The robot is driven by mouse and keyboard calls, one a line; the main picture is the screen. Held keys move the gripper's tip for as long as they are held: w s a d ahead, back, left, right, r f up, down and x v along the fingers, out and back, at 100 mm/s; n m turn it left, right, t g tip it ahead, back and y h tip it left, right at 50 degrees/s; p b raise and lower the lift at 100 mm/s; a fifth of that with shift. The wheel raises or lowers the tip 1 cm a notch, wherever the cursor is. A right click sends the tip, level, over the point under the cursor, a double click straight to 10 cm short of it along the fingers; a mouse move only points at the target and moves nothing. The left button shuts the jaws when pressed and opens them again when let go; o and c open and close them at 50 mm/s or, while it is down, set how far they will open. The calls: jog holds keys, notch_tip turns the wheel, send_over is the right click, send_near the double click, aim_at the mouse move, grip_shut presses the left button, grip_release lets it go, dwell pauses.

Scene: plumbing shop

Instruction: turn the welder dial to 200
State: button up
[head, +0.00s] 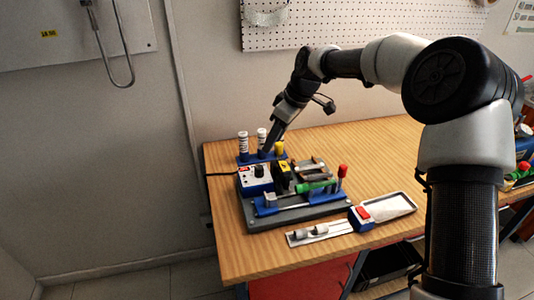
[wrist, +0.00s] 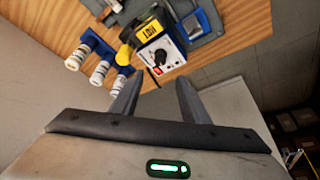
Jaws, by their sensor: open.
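The welder (head: 254,188) is a small white and blue box at the left of the grey base on the bench. A black dial (head: 259,170) stands on its top, and its scale is too small to read. In the wrist view the welder's white panel (wrist: 171,48) lies ahead of the fingers, with the dial (wrist: 160,57) near its middle. My gripper (head: 267,150) is above and behind the welder, near the white-capped cylinders. In the wrist view my gripper (wrist: 156,92) is open and empty, its fingers apart from the dial.
Blue holders with white cylinders (head: 262,137) and a yellow piece (head: 279,148) stand close behind the welder. A yellow and black block (head: 283,177) sits beside it. A green tool (head: 316,187) and a red-topped lever (head: 342,171) are farther right. Bare wooden bench (head: 375,145) lies right of these.

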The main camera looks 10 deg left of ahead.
jog(key=v, duration=0.5)
jog(key=s+d+r+m+t+h+p, duration=0.1)
jog(key=s+d+r+m+h, duration=0.1)
jog(key=s+d+r+m, duration=0.45)
jog(key=s+d+r+m+t+h, duration=0.1)
jog(key=s+d+r+t+h, duration=0.2)
jog(key=s+d, duration=0.8)
jog(key=s+d+m, duration=0.3)
jog(key=s, duration=0.5)
jog(key=s+d+f+m, duration=0.1)
jog(key=s+m, duration=0.3)
jog(key=s, duration=0.4)
jog(key=shift+s+d+f+y+p, duration=0.2)
jog(key=shift+d+y+p, duration=0.25)
jog(key=shift+d, duration=0.4)
